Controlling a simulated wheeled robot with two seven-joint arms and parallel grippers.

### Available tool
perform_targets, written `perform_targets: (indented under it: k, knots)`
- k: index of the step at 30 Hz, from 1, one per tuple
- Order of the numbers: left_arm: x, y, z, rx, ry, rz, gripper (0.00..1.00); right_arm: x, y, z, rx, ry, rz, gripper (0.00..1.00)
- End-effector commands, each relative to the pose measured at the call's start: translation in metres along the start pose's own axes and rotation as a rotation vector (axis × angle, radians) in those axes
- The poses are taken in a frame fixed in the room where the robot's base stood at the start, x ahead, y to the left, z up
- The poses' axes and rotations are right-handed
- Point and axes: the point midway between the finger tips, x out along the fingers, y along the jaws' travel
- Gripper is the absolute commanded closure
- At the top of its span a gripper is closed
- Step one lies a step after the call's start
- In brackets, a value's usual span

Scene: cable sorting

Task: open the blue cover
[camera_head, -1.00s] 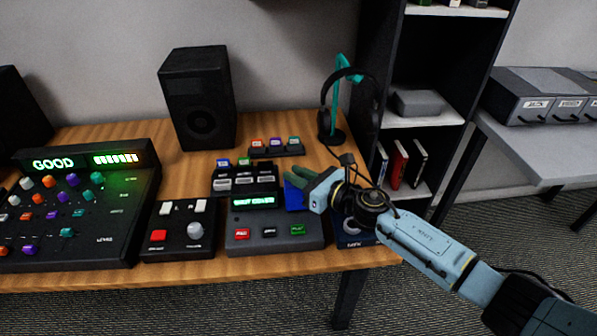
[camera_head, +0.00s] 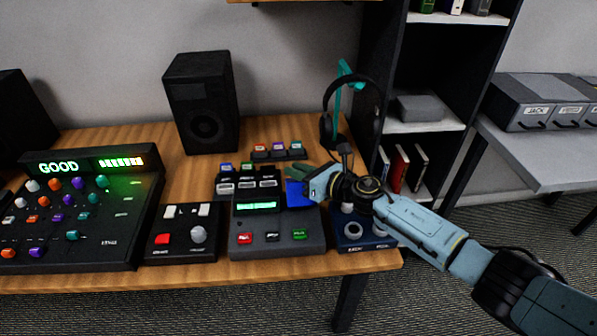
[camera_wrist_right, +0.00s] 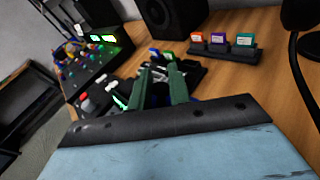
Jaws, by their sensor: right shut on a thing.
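The blue cover (camera_head: 297,193) shows as a small blue panel just right of the black device with the green screen. It stands above the tabletop, partly hidden by my right wrist. My right gripper (camera_head: 298,172) reaches in from the right, its green fingers at the cover's upper edge. It is shut on the cover, though the contact itself is hard to see. In the right wrist view the two green fingers (camera_wrist_right: 161,82) point away over the dark devices, and the cover is mostly hidden. My left gripper is not in view.
The green-screen device (camera_head: 275,233) stands close by on the left, with a cartridge holder (camera_head: 245,186) behind it. A blue knob box (camera_head: 362,233) lies under my wrist. A headphone stand (camera_head: 343,100) and a speaker (camera_head: 202,105) stand behind. Bare wood shows around the speaker.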

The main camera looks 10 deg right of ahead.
Motion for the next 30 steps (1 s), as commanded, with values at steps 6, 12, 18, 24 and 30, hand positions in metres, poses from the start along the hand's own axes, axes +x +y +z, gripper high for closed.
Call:
perform_targets:
  k: [6, 12, 18, 24, 30]
  knots:
    - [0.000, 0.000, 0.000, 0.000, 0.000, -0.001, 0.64, -0.001, -0.004, 0.000, -0.002, 0.000, -0.010, 1.00]
    - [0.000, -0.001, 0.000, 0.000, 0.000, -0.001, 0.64, -0.001, -0.003, 0.000, -0.002, 0.000, -0.008, 0.63]
    - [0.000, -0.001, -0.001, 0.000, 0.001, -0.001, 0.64, -0.001, -0.002, -0.001, -0.001, 0.001, -0.004, 0.63]
    - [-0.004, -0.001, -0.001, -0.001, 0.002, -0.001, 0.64, -0.011, -0.002, -0.001, -0.001, 0.003, -0.005, 0.63]
    - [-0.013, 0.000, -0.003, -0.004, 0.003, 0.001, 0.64, -0.048, -0.002, -0.001, -0.001, 0.004, -0.005, 0.63]
